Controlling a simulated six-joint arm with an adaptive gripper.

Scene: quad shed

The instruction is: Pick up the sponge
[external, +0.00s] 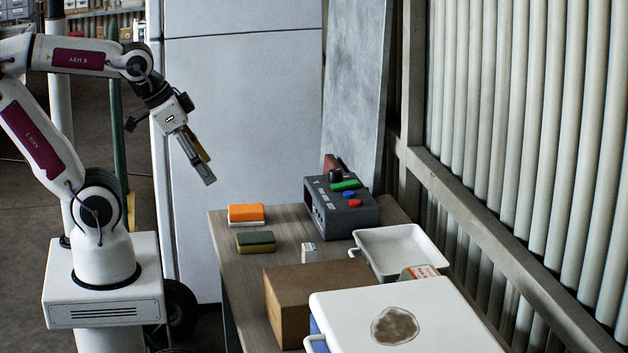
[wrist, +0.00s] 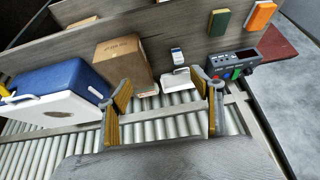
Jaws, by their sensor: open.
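A green and yellow sponge (external: 255,242) lies flat near the table's left edge in the external view. Its green top also shows in the wrist view (wrist: 220,22) at the top. An orange and white block (external: 246,213), sponge-like in shape, lies just behind it and also shows in the wrist view (wrist: 260,15). My gripper (external: 206,170) is open and empty, held in the air left of the table and well above it. Its two fingers (wrist: 165,112) stand wide apart in the wrist view with nothing gripped between them.
On the wooden table (external: 232,268) stand a cardboard box (external: 288,300), a small white box (external: 309,252), a control box with coloured buttons (external: 340,205) and a white tray (external: 375,237). A blue cooler with a white lid (external: 450,318) is in front. A ribbed wall (external: 530,120) borders the right.

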